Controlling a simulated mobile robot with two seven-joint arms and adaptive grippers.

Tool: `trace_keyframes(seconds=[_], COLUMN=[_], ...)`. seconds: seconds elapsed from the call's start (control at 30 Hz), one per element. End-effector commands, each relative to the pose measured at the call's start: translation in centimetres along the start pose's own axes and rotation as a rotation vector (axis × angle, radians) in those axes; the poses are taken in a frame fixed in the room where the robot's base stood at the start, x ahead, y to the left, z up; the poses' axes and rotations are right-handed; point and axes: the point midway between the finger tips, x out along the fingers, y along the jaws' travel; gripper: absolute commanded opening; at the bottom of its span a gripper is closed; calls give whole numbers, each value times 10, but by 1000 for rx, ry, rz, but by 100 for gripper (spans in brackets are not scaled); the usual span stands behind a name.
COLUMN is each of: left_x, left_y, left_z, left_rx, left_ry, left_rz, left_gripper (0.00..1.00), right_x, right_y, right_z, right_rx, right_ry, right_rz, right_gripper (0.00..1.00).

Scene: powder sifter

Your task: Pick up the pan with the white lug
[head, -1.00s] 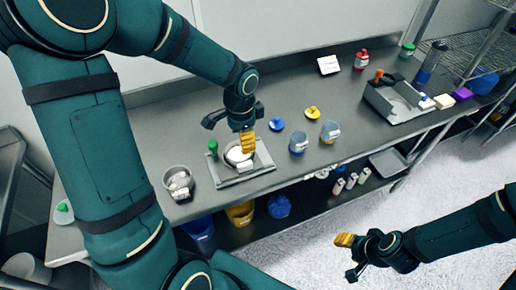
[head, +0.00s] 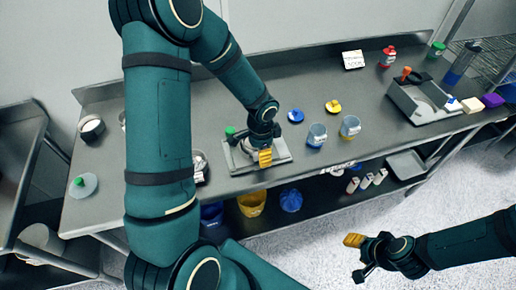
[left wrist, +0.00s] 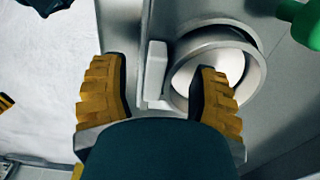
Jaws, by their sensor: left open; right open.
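A round metal pan (left wrist: 257,88) with pale contents sits on the tray (head: 282,157) on the bench. A white block-like lug (left wrist: 155,72) stands at its left side in the left wrist view. My left gripper (left wrist: 160,98) is open; the lug lies between its two yellow fingers in that view, and the right finger overlaps the pan. I cannot tell whether the fingers touch either. In the head view my left gripper (head: 264,157) is over the tray and mostly hides the pan. My right gripper (head: 355,240) is off the bench's front edge, over the floor, with nothing in it.
A green-topped item (head: 230,131) stands at the tray's back left, close to my left gripper. Blue (head: 317,136) and yellow (head: 350,127) cups stand to the right. Another metal pan (head: 91,127) is at the far left; one (head: 201,168) is partly behind my arm.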

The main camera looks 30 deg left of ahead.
Motion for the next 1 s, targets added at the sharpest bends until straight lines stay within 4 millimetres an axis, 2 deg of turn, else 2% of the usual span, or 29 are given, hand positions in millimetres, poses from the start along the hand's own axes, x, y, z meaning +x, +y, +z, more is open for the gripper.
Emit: trace_keyframes(seconds=[0.1,0.33,0.47,0.5,0.53,1.0], left_x=[7,7,7,7,7,5], left_y=[0,0,0,0,0,0], left_z=[-1,-1,0,-1,-1,0], left_rx=[0,0,0,0,0,0], left_ry=[2,2,2,2,2,2], left_rz=[0,-1,-1,-1,-1,-1], left_gripper=[61,63,17,3,0,0], right_x=[1,1,1,1,1,1], right_y=[0,0,0,0,0,0], right_z=[0,0,0,0,0,0], right_rx=[0,0,0,0,0,0], right_ry=[0,0,0,0,0,0], right_rz=[0,0,0,0,0,0], right_gripper=[47,47,47,47,47,47])
